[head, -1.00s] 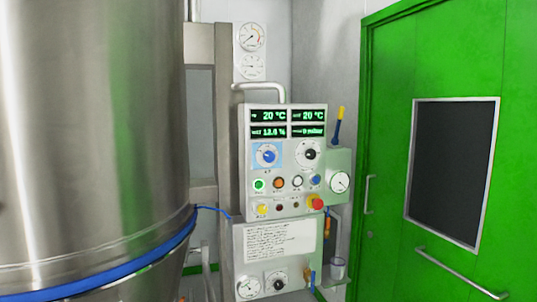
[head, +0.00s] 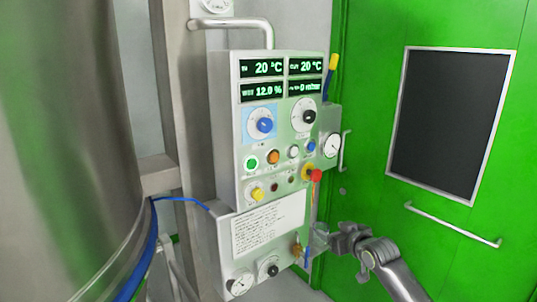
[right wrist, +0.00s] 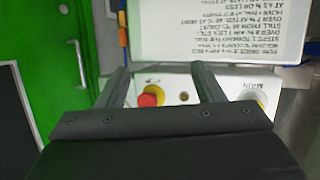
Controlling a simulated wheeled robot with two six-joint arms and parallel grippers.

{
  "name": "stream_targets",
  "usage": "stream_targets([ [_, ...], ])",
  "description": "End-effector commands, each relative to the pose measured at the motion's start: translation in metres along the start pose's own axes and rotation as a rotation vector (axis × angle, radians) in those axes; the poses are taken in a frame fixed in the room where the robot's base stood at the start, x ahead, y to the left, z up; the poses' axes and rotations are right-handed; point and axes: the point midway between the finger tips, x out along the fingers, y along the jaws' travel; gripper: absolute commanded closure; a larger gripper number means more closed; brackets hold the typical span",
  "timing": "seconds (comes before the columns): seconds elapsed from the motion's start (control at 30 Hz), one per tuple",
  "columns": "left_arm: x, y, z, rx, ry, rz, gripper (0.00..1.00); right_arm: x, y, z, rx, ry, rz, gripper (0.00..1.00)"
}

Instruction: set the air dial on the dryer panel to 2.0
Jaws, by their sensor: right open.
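The dryer panel (head: 229,130) is a light grey box with green readouts, including 20 °C and 12.0 %. Two dials sit under the readouts: a blue knob (head: 264,125) on a light blue square and a black knob (head: 308,117) on a white scale. Their labels and settings are too small to read, so I cannot tell which is the air dial. My right gripper (head: 322,239) is open, low by the panel's right side. The right wrist view shows its two spread fingers (right wrist: 161,75) with nothing held between them. My left gripper is not in view.
A red mushroom button (head: 315,175) sticks out near the panel's lower right corner; it also shows in the wrist view (right wrist: 149,97). Several coloured buttons and a yellow knob (head: 257,194) share the panel. A steel vessel (head: 70,130) stands left, a green door (head: 375,60) right.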

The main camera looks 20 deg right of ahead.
Motion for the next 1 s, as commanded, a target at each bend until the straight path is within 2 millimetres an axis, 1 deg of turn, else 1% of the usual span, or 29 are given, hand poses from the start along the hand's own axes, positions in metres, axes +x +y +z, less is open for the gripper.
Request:
stream_targets([
  [0.03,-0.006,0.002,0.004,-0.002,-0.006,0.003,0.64,-0.016,-0.011,-0.066,-0.039,0.083,-0.037,0.39],
  [0.07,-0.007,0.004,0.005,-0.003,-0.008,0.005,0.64,-0.027,-0.019,-0.097,-0.058,0.123,-0.062,0.39],
  [0.1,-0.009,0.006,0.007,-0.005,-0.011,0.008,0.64,-0.043,-0.030,-0.134,-0.086,0.171,-0.093,0.39],
  [0.17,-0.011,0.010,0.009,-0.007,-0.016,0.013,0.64,-0.067,-0.046,-0.180,-0.129,0.233,-0.135,0.39],
  [0.2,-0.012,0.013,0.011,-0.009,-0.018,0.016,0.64,-0.083,-0.056,-0.203,-0.155,0.265,-0.159,0.39],
  [0.3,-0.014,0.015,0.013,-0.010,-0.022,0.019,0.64,-0.115,-0.077,-0.243,-0.212,0.325,-0.205,0.39],
  [0.4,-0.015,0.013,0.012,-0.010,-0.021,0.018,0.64,-0.133,-0.089,-0.262,-0.246,0.356,-0.230,0.39],
  [0.43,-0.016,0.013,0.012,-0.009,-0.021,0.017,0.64,-0.136,-0.091,-0.265,-0.251,0.361,-0.235,0.39],
  [0.5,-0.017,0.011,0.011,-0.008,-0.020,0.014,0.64,-0.138,-0.095,-0.269,-0.257,0.366,-0.241,0.39],
  [0.57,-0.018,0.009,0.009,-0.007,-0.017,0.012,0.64,-0.136,-0.096,-0.272,-0.256,0.367,-0.243,0.39],
  [0.77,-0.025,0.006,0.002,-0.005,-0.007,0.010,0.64,-0.114,-0.103,-0.280,-0.253,0.366,-0.245,0.39],
  [1.0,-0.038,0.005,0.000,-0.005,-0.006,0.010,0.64,-0.074,-0.115,-0.295,-0.252,0.366,-0.243,0.39],
])
